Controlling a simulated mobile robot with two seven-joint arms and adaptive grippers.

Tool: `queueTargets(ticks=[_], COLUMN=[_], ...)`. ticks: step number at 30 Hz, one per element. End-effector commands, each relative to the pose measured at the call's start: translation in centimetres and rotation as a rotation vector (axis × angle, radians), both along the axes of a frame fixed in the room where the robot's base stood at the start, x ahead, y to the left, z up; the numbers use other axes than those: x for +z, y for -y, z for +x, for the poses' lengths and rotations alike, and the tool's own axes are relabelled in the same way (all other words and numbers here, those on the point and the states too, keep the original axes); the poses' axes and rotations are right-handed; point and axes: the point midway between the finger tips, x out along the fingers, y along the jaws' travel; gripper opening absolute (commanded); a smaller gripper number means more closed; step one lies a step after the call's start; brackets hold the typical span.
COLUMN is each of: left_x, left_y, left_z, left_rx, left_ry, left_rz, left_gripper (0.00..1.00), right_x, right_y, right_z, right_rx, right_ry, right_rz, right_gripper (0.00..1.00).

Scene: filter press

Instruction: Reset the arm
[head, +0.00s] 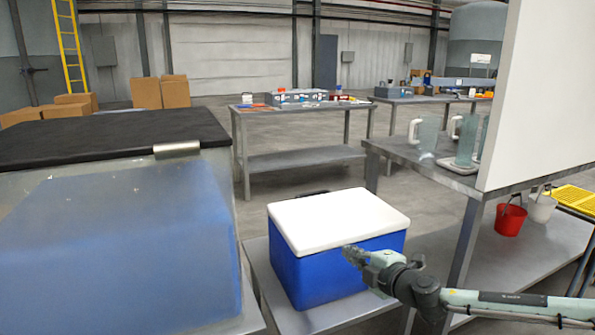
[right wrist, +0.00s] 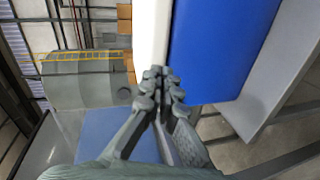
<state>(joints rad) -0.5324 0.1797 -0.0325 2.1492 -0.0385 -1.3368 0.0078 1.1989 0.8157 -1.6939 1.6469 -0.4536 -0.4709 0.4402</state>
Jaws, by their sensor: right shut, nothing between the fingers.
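My right gripper (head: 358,254) is in front of the right side of a blue cooler box with a white lid. In the right wrist view its fingers (right wrist: 160,84) are together with nothing between them. The cooler's blue body (head: 315,277) and closed white lid (head: 338,218) show in the head view. The blue body also shows close by in the right wrist view (right wrist: 215,45). Whether the fingertips touch the box I cannot tell. My right arm reaches in from the lower right. My left gripper is not in view.
The cooler stands on a low grey bench (head: 258,268). A large clear-walled bin with a black lid (head: 110,137) is at left. A steel table (head: 400,150) with clear jugs (head: 425,135) and a white panel (head: 540,90) is at right. A red bucket (head: 510,219) sits on its lower shelf.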

Motion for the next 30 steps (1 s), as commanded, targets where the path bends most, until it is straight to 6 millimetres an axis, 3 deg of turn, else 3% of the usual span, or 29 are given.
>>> queueTargets(ticks=[1,9,14,17,20,24,30], left_x=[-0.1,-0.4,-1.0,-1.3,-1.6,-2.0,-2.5], left_y=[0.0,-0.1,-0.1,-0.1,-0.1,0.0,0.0], left_z=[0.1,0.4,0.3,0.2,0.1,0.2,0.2], left_rx=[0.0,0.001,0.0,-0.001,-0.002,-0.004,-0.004], left_ry=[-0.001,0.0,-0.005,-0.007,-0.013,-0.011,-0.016], left_rz=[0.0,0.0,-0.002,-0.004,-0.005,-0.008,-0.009], left_gripper=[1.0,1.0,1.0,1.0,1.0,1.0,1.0], right_x=[-0.7,-3.6,-6.7,-9.6,-13.3,-19.2,-25.4], right_y=[-1.5,-7.7,-8.1,-6.4,-3.4,2.2,9.4], right_z=[-0.8,-5.0,-8.5,-11.1,-14.5,-21.1,-31.8], right_rx=[-0.003,-0.121,-0.301,-0.446,-0.613,-0.869,-1.172], right_ry=[-0.017,-0.143,-0.294,-0.406,-0.53,-0.708,-0.899], right_rz=[0.037,0.288,0.473,0.569,0.646,0.71,0.726], right_gripper=[0.0,0.0,0.0,0.0,0.0,0.0,0.0])
